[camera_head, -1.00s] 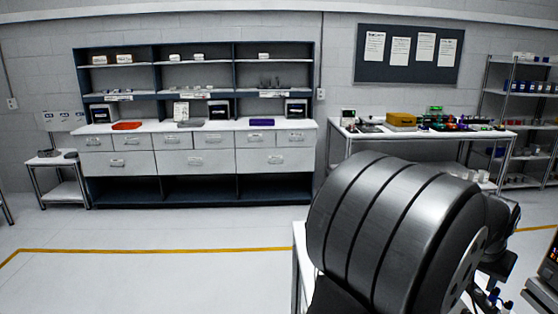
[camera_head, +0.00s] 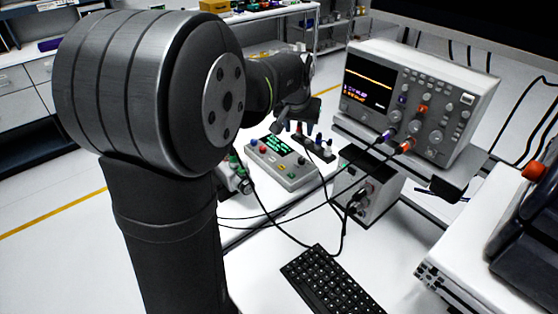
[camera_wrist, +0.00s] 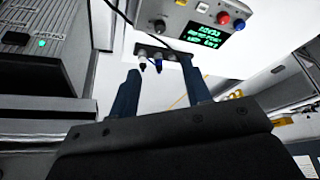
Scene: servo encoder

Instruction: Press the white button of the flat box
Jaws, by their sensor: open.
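The flat box (camera_head: 292,178) is pale grey with a dark display of green text. It lies on the white bench in the middle of the head view. In the wrist view the box (camera_wrist: 170,12) is at the top, upside down, with a red button, a blue button and a small white button (camera_wrist: 202,7) in a row beside the display. In the head view the white button is too small to make out surely. My gripper (camera_head: 297,124) is near the box's far side; its height above it is unclear. In the wrist view its two fingers (camera_wrist: 160,66) are apart and empty.
A black strip with several capped plugs (camera_head: 318,148) stands beside the box. An oscilloscope (camera_head: 415,105) and a grey unit (camera_head: 370,190) with cables stand to the right. Cables cross the bench near a black keyboard (camera_head: 332,282). Bare bench shows around the keyboard.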

